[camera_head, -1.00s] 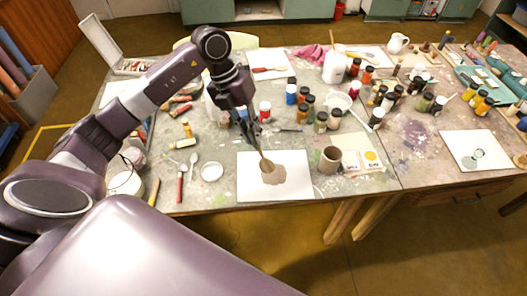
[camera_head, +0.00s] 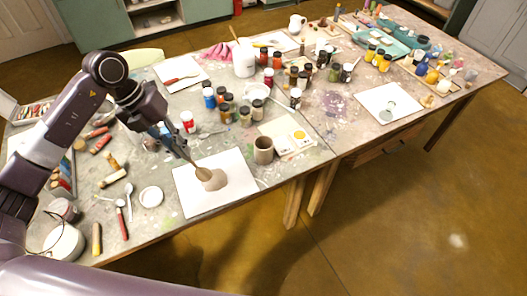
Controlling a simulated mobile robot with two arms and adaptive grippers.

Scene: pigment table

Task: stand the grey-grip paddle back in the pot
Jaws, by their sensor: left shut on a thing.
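My left gripper (camera_head: 172,138) is shut on the paddle (camera_head: 202,172), which slants down to the right from the fingers. Its brown lower end is at a brown patch of paint (camera_head: 215,180) on a white sheet (camera_head: 190,197); I cannot tell whether it touches. The grip is mostly hidden by the fingers, so its colour is hard to tell. The brown pot (camera_head: 263,152) stands upright on the table to the right of the paddle, by the sheet's right edge. My right gripper is out of view.
Several jars (camera_head: 245,116) stand behind the pot, with a white jug (camera_head: 243,62) beyond them. A colour card (camera_head: 299,137) lies right of the pot. A white dish (camera_head: 151,196) and a red-handled tool (camera_head: 122,225) lie left of the sheet. The table's front edge is close to the sheet.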

